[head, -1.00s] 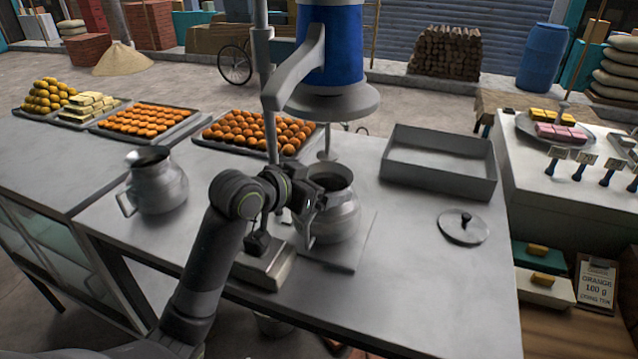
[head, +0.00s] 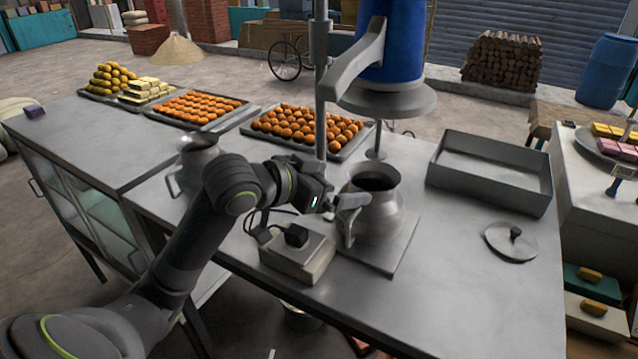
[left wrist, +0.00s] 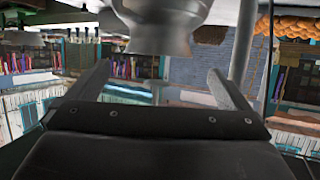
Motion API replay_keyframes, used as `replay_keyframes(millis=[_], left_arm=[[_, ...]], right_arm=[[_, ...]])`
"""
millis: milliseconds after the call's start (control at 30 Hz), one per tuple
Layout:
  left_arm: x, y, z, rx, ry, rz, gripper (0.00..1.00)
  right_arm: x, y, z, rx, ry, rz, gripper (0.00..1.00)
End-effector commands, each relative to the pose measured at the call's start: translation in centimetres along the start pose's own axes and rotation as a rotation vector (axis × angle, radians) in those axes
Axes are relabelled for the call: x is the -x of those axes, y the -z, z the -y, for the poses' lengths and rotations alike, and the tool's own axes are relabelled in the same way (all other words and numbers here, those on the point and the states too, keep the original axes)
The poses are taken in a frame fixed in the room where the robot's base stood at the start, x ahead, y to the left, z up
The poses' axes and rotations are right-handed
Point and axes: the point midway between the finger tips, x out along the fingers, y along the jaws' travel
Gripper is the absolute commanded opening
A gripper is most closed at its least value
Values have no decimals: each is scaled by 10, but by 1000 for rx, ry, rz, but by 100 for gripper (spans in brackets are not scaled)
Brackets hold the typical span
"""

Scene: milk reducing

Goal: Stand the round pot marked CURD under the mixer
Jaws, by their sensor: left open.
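A round metal pot (head: 378,212) stands upright on a flat square plate (head: 402,250) at the mixer. No CURD mark can be read. The blue mixer (head: 388,45) hangs above on a grey arm, its thin shaft (head: 376,140) ending close over or behind the pot's mouth; I cannot tell which. My left gripper (head: 343,212) is at the pot's left side by its handle. In the left wrist view the gripper (left wrist: 160,72) has its fingers apart with nothing between them, and the pot (left wrist: 165,22) shows beyond them. My right gripper is out of view.
A second metal pot (head: 196,152) stands at the left, partly hidden by my arm. An empty grey tray (head: 492,172) and a lid (head: 511,242) lie at the right. Trays of orange sweets (head: 307,130) line the back.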

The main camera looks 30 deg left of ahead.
Motion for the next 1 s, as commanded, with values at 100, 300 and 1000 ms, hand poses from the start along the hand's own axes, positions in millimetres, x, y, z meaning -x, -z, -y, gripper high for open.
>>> replay_keyframes(millis=[100, 300, 1000], left_arm=[[14, 0, 1, -6, 3, 1, 100], [29, 0, 0, -3, 2, 1, 100], [36, 0, -1, 0, -2, 1, 100]], right_arm=[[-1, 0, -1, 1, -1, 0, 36], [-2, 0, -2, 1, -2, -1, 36], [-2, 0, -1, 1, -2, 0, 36]])
